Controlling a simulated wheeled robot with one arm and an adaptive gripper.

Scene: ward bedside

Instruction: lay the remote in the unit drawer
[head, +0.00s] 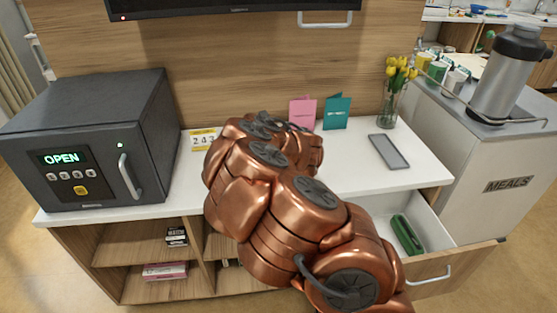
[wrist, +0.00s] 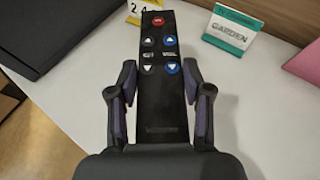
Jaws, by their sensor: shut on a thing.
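The remote (wrist: 158,45) is long and black, with a red button at the top and blue and dark buttons below. It lies between the two fingers of my gripper (wrist: 160,92), which are shut on its sides. I cannot tell whether it touches the white top. In the head view my copper arm hides the gripper and the remote. The unit drawer (head: 460,268) is pulled open at the lower right, with a wooden front and white inside. A green case-like object (head: 407,235) lies in it. My arm covers the drawer's left part.
A dark safe (head: 90,140) showing OPEN stands at the left of the white top (head: 335,170). A number card (head: 203,139), pink card (head: 302,112), teal card (head: 337,111), vase of tulips (head: 388,105) and grey flat device (head: 388,151) stand or lie there. A MEALS cart (head: 495,150) is right.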

